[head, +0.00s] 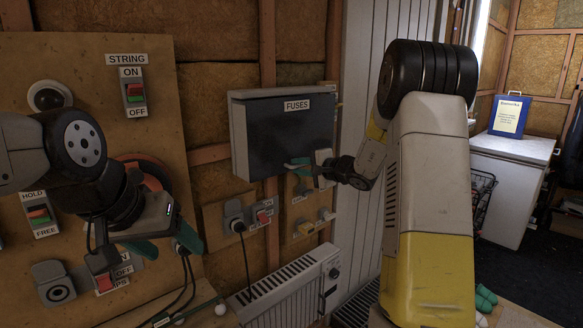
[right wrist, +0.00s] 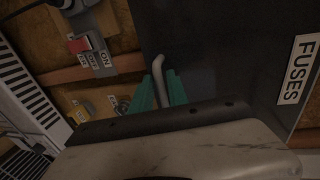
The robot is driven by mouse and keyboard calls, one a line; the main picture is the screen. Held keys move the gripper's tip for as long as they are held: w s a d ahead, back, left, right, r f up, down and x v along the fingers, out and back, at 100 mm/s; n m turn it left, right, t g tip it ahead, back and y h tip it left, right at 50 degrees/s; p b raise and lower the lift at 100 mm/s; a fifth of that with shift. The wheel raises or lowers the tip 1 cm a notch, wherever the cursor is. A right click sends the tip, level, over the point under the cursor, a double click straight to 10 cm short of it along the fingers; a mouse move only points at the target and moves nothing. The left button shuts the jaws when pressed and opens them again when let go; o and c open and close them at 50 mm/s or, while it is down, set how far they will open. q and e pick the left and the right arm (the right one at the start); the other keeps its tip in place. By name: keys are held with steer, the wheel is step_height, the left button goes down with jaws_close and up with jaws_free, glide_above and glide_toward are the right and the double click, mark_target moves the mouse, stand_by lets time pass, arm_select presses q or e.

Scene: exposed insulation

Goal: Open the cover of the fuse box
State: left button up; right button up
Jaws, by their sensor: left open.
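The fuse box (head: 236,135) hangs on the wall in the middle of the head view, with a light grey body and a dark front cover (head: 270,135) labelled FUSES. The cover looks closed or nearly so. It also fills the upper right of the right wrist view (right wrist: 225,50). A bent grey handle (right wrist: 159,68) stands out near the cover's edge. My right gripper (head: 298,164) is at the cover's lower right; its green fingers (right wrist: 160,92) lie on both sides of the handle and look closed on it. My left gripper (head: 166,243) is open and empty before the left board.
A wooden board (head: 190,120) with labelled switches stands at left, close to my left arm. Below the fuse box are a socket with a plug (head: 236,220), a red switch (head: 264,216) and a white radiator (head: 285,290). A white cabinet (head: 500,195) stands at far right.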

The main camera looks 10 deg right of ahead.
steer(key=shift+w+a, duration=0.15)
jaws_close()
stand_by(1.4)
